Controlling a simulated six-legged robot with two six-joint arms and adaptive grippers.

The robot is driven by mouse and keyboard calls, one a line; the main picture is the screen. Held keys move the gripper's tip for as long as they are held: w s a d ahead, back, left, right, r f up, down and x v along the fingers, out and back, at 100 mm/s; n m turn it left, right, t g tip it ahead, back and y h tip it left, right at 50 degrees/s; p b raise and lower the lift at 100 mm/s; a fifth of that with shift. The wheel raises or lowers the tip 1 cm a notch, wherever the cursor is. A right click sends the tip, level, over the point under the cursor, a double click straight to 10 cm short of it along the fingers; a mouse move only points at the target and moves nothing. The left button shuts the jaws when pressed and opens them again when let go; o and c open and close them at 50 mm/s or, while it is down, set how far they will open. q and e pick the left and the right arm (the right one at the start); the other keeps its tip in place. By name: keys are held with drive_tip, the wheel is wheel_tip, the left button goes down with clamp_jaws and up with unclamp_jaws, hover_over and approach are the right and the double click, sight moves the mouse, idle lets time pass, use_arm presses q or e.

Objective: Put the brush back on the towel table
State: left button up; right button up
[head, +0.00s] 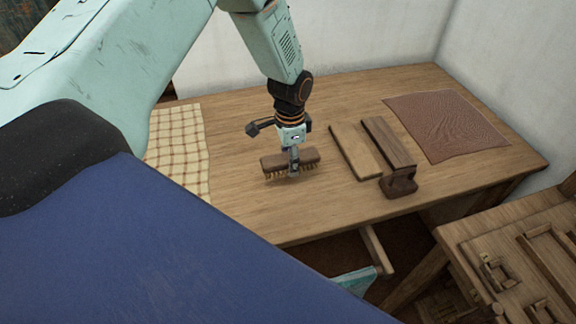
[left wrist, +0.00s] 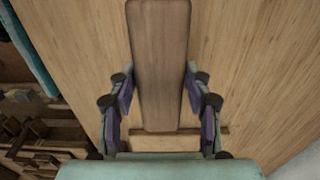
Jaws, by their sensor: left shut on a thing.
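The brush (head: 308,158) has a brown wooden back and pale bristles pointing down. It is level over the middle of the wooden towel table (head: 240,120), with its bristles at or just above the top; I cannot tell if they touch. My left gripper (head: 294,168) comes from above and is shut on the brush across its middle. In the left wrist view the brush back (left wrist: 158,60) lies between the two fingers of the left gripper (left wrist: 160,92). My right gripper is not in view.
A checked cloth (head: 178,145) lies at the table's left, a red-brown cloth (head: 445,125) at its right. A flat board (head: 353,150) and a darker wooden tool (head: 388,142) with a block end lie right of the brush. A wooden frame (head: 520,245) stands at the lower right.

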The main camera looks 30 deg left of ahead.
use_arm(q)
drive_tip(key=shift+s+d+f, duration=0.35)
drive_tip(key=shift+s+f, duration=0.2)
drive_tip(key=shift+s, duration=0.05)
drive_tip(key=shift+w+a+f, duration=0.2)
drive_tip(key=shift+w+f, duration=0.15)
drive_tip(key=shift+f, duration=0.3)
drive_tip(key=shift+w+a+f, duration=0.2)
drive_tip(key=shift+w+f, duration=0.15)
drive_tip(key=shift+f, duration=0.25)
drive_tip(key=shift+c, duration=0.5)
drive_tip(key=o, duration=1.3)
drive_tip(key=shift+s+d+r, duration=0.3)
drive_tip(key=shift+s+r, duration=0.15)
drive_tip(key=shift+s, duration=0.1)
drive_tip(key=shift+w+a+f, duration=0.2)
drive_tip(key=shift+w+f, duration=0.15)
drive_tip(key=shift+w, duration=0.1)
wheel_tip(320, 180, up, 11)
drive_tip(key=shift+r+p, duration=0.15)
drive_tip(key=shift+p, duration=0.25)
drive_tip(key=shift+s+d+r, duration=0.1)
drive_tip(key=shift+s+r, duration=0.2)
drive_tip(key=shift+r, duration=0.25)
